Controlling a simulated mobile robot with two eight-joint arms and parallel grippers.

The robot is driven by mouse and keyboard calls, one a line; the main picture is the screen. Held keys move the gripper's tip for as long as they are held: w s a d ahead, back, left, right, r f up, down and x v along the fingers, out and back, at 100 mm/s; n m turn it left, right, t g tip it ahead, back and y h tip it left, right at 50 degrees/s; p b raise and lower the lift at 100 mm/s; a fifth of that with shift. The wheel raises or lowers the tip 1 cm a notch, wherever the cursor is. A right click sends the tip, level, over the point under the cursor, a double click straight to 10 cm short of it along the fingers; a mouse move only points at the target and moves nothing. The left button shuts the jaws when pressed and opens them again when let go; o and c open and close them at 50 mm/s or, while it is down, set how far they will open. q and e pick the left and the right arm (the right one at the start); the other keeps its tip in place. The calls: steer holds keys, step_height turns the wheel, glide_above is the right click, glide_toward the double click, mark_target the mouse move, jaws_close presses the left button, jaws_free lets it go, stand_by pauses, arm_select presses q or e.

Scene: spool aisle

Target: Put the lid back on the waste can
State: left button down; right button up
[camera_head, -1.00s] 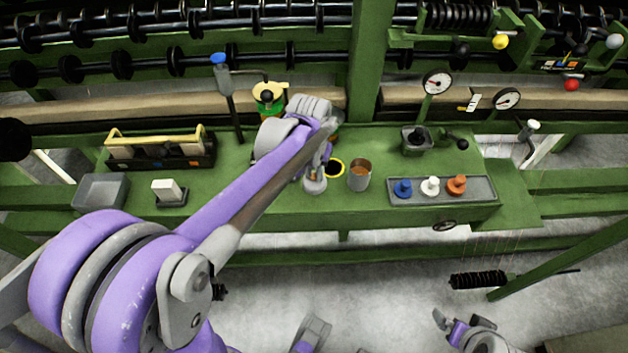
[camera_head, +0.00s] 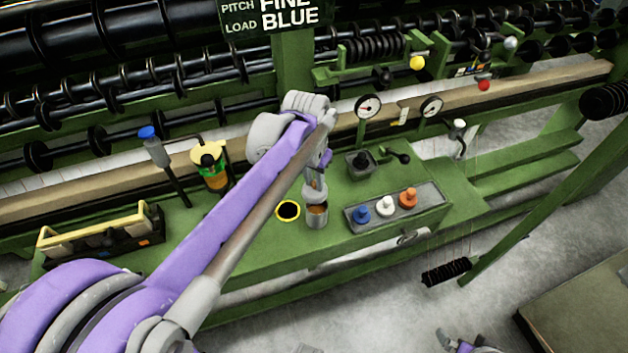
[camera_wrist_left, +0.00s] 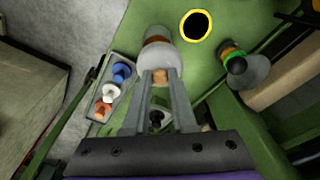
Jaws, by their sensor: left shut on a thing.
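The waste can (camera_head: 317,218) is a small metal cylinder standing on the green bench, its brownish inside partly showing. My left gripper (camera_head: 320,178) is above it, shut on the knob of the light grey round lid (camera_head: 315,194). In the left wrist view the lid (camera_wrist_left: 160,55) sits between the fingertips (camera_wrist_left: 159,76) and hides much of the can (camera_wrist_left: 155,38). The lid overlaps the can's mouth in both views, with part of the opening uncovered. I cannot tell whether they touch. My right gripper (camera_head: 450,343) shows partly at the bottom edge.
A yellow-rimmed black circle (camera_head: 288,210) is left of the can. A tray (camera_head: 426,215) with blue, white and orange knobbed pieces is to its right. A black-knobbed block (camera_head: 361,165), gauges and a yellow-topped container (camera_head: 210,165) stand behind. Bare bench lies front left.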

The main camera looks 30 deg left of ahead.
mark_target(316, 196)
arm_select(q)
steer(key=shift+w+d+r, duration=0.1)
steer(key=shift+w+d, duration=0.1)
step_height(316, 196, down, 4)
steer(key=b, duration=0.3)
steer(key=shift+f+b, duration=0.25)
steer(key=shift+b, duration=0.05)
steer(key=shift+f+b, duration=0.5)
steer(key=shift+f, duration=0.4)
stand_by(0.5)
steer(key=shift+f+p, duration=0.15)
steer(key=shift+p, duration=0.2)
stand_by(1.0)
steer(key=shift+c, duration=0.9)
jaws_free()
